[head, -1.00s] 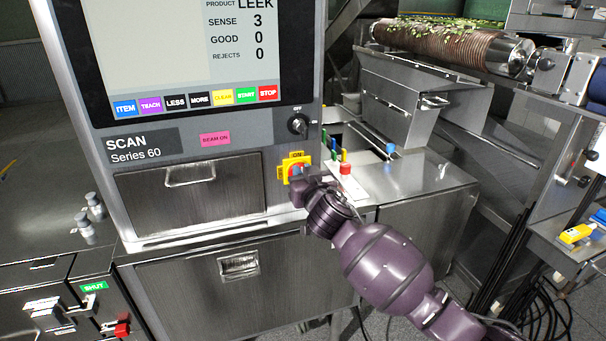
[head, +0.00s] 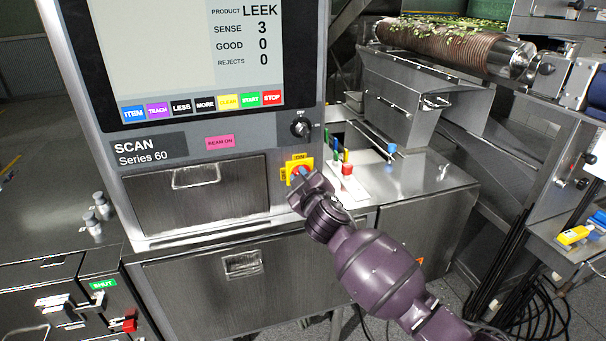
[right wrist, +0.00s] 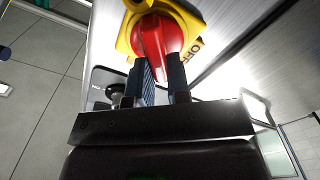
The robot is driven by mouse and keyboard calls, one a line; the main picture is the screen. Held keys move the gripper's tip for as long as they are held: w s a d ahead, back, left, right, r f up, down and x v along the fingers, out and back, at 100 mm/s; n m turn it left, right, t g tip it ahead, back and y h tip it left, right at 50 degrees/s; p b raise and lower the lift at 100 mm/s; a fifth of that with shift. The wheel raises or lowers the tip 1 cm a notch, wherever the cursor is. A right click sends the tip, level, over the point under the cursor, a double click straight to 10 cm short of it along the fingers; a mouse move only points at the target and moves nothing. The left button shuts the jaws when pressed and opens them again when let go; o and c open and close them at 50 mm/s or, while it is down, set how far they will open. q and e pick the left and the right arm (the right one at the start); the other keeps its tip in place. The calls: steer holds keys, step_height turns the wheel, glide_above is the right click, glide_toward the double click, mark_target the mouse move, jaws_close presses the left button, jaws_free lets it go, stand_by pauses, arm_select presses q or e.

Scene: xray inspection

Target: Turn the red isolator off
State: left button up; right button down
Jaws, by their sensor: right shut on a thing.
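The red isolator is a red rotary handle (right wrist: 158,38) on a yellow plate (head: 291,165) at the lower right of the scanner's front panel. The plate's edge carries "ON" at the top in the head view and "OFF" at one side in the right wrist view. My right gripper (right wrist: 161,78) is shut on the red handle, one dark finger on each side of it. In the head view my right gripper (head: 306,180) covers part of the handle, so its exact angle is hard to read there. My left gripper is not in view.
A black rotary switch (head: 301,127) sits just above the isolator. A drawer (head: 195,195) lies to its left. A bench (head: 425,183) with small coloured-top items stands to the right. A pink "BEAM ON" label (head: 219,142) is on the panel.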

steer(key=n, duration=0.3)
steer(key=n+p, duration=0.1)
steer(key=n, duration=0.2)
steer(key=f+n+p, duration=0.1)
steer(key=n, duration=0.3)
steer(key=shift+s+a+f, duration=0.1)
steer(key=shift+a, duration=0.15)
stand_by(0.4)
steer(key=c, duration=1.1)
jaws_free()
steer(key=shift+v, duration=5.4)
